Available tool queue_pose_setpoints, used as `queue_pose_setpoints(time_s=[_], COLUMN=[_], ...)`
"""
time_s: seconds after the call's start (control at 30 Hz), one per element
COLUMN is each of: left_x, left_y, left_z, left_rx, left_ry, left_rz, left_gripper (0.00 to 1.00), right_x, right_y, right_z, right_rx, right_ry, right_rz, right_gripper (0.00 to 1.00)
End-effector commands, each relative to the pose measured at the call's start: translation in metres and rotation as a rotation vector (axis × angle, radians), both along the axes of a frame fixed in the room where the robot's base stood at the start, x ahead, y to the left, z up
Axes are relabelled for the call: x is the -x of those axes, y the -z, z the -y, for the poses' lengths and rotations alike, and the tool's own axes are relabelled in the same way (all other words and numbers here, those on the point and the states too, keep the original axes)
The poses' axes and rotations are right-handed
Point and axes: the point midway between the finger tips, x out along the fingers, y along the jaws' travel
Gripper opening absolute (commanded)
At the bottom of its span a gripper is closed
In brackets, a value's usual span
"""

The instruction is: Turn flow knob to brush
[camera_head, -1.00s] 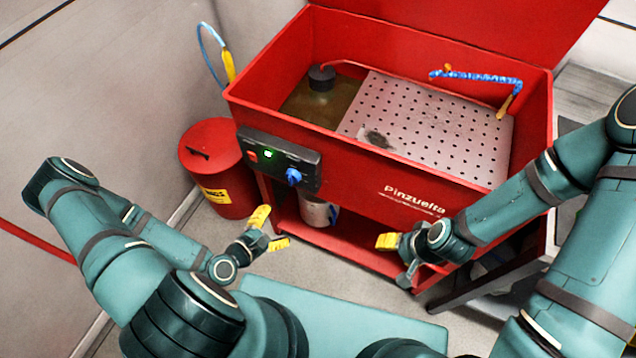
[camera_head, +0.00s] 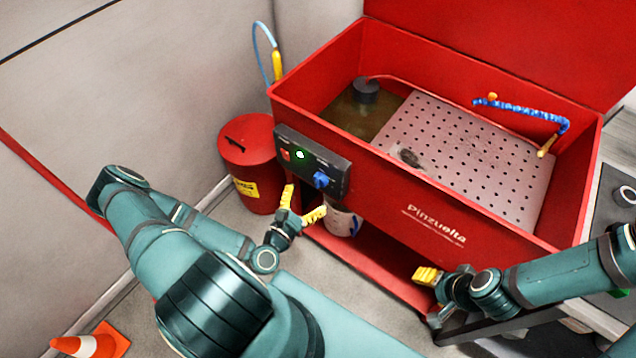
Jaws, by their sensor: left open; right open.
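The blue flow knob (camera_head: 321,180) sits at the right end of the dark control panel (camera_head: 333,168) on the front of the red parts washer (camera_head: 440,225). A lit green button (camera_head: 301,154) and a red switch (camera_head: 285,154) are to its left. The knob's labels are too small to read. My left gripper (camera_head: 301,203) is open and empty, with yellow fingertips, just below the panel and apart from the knob in the picture. My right gripper (camera_head: 425,275) is at the washer's lower right front; it is open, with nothing seen in it.
A red waste bin (camera_head: 247,150) stands left of the washer. A bucket (camera_head: 340,222) is under the panel on the lower shelf.

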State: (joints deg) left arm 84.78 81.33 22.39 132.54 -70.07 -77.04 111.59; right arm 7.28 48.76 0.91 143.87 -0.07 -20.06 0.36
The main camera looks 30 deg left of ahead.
Motion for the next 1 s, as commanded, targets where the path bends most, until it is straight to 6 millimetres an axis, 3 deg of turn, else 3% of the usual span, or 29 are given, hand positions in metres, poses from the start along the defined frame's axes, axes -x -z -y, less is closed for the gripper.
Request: queue_pose_setpoints(time_s=[0.1,0.3,0.77,0.97,1.0], left_x=[-0.023,-0.049,-0.058,-0.058,-0.058], left_y=[0.000,0.000,0.000,0.000,0.000], left_z=[0.001,0.000,0.000,0.000,0.000], left_rx=[-0.001,-0.002,-0.001,-0.001,-0.001], left_ry=[0.003,0.002,0.001,0.001,0.002], left_rz=[0.001,0.001,-0.001,-0.001,-0.001], left_gripper=[0.76,0.76,0.76,0.07,0.06], right_x=[0.000,0.000,0.000,0.000,0.000], right_y=[0.000,0.000,0.000,0.000,0.000], right_z=[0.000,0.000,0.000,0.000,0.000], right_rx=[0.000,0.000,0.000,0.000,0.000], right_ry=[0.000,0.000,0.000,0.000,0.000], right_rz=[0.000,0.000,0.000,0.000,0.000], right_gripper=[0.57,0.57,0.57,0.57,0.57])
